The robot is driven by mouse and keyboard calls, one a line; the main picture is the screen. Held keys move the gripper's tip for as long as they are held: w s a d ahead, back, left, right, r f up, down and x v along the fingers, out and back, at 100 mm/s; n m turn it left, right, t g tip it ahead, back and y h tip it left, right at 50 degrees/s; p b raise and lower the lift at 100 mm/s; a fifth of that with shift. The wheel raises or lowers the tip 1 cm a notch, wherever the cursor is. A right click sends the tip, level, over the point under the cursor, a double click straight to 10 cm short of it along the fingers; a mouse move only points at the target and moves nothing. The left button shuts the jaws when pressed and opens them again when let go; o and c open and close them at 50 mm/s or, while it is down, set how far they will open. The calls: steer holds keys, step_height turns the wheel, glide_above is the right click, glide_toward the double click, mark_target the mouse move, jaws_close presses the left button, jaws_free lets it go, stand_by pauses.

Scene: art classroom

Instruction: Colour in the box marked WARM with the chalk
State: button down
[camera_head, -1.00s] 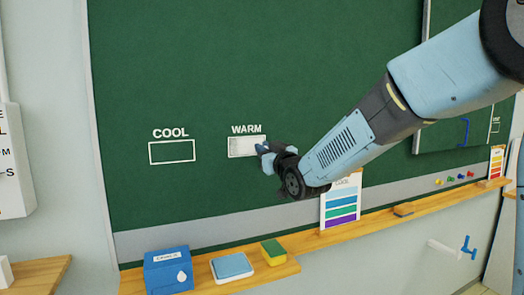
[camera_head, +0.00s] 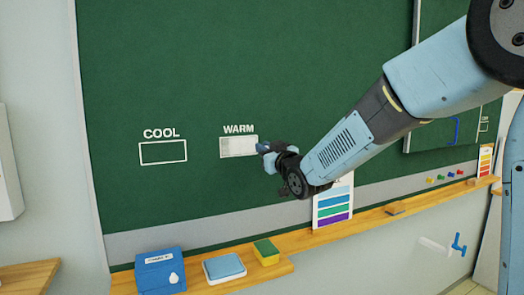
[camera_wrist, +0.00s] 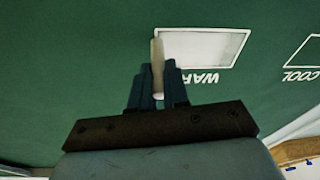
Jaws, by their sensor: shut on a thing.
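The box marked WARM (camera_head: 238,147) is on the green chalkboard, outlined in white, with pale chalk fill over much of its inside. It also shows in the wrist view (camera_wrist: 205,47), upside down, with its fill looking nearly even white. My gripper (camera_head: 268,150) is at the right edge of this box. In the wrist view my gripper (camera_wrist: 158,80) is shut on a pale chalk stick (camera_wrist: 157,55), whose tip is by one end of the box. I cannot tell whether the tip touches the board. The box marked COOL (camera_head: 163,152) is to the left and empty inside.
A wooden ledge (camera_head: 350,224) runs below the board. On it are a blue box (camera_head: 160,270), a blue-topped pad (camera_head: 224,267), a yellow-green sponge (camera_head: 266,252), a colour card (camera_head: 333,205) and a brown block (camera_head: 395,208). The board around the boxes is clear.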

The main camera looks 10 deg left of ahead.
stand_by(0.4)
steer(key=shift+s+a, duration=0.55)
steer(key=shift+a, duration=0.15)
steer(key=shift+s+a, duration=0.3)
steer(key=shift+a, duration=0.45)
steer(key=shift+a, duration=0.1)
steer(key=shift+s+a, duration=0.55)
steer(key=shift+a, duration=0.15)
steer(key=shift+s+a, duration=0.4)
steer(key=shift+a, duration=0.2)
steer(key=shift+a, duration=0.1)
